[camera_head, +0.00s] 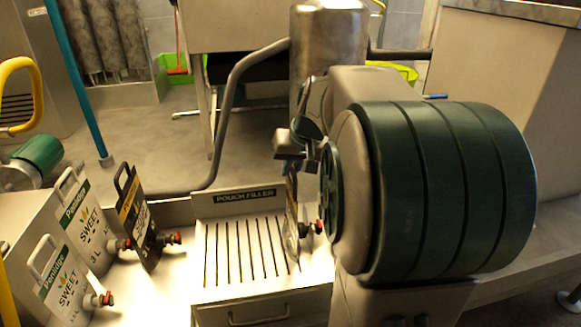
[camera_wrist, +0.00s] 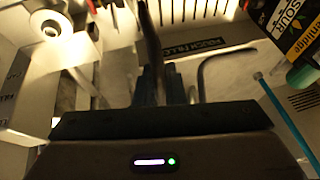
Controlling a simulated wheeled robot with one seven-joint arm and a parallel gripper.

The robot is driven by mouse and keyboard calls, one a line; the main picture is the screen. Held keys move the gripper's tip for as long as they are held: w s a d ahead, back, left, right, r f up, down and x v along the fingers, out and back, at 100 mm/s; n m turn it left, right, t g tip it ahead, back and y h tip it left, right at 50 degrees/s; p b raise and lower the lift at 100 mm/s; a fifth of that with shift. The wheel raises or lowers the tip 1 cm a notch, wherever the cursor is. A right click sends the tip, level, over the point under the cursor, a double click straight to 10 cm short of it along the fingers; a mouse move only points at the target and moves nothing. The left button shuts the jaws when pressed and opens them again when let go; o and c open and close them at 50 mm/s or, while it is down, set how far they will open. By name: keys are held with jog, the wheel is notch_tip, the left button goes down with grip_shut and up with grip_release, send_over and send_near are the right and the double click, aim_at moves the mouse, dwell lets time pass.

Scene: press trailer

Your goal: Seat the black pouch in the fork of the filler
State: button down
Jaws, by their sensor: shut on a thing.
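My gripper (camera_head: 290,150) is shut on a thin pouch (camera_head: 292,220), seen almost edge-on, which hangs upright above the right part of the slotted tray (camera_head: 212,262). It looks dark, and its label cannot be read. Its tap with a red knob (camera_head: 318,227) points right. In the wrist view the pouch (camera_wrist: 150,35) is a dark strip between the fingers (camera_wrist: 168,85). The filler's steel body (camera_head: 328,50) stands behind my arm; its fork is not clearly visible. Another black pouch (camera_head: 132,215) with a yellow label stands left of the tray, also in the wrist view (camera_wrist: 295,30).
Two white pouches (camera_head: 68,280) with red-knobbed taps stand at the lower left. The "POUCH FILLER" sign (camera_head: 246,196) is at the tray's back edge. A bent grey pipe (camera_head: 228,110) rises behind it. My large green-banded arm link hides the right side.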

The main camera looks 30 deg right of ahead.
jog(key=c, duration=1.4)
grip_release()
jog(key=shift+c, duration=0.2)
jog(key=a+v, duration=0.1)
jog(key=v, duration=1.2)
jog(key=shift+d+r, duration=0.4)
jog(key=shift+d, duration=0.1)
jog(key=s+a+f+n+g, duration=0.1)
jog(key=s+a+f, duration=0.5)
jog(key=f, duration=0.4)
jog(key=s+a+f+n+g, duration=0.1)
jog(key=s+a+f+n, duration=0.1)
jog(key=s+a+f, duration=0.5)
notch_tip(320, 180, down, 3)
jog(key=shift+a+f+h, duration=0.1)
jog(key=shift+a+h, duration=0.3)
jog(key=shift+a, duration=0.6)
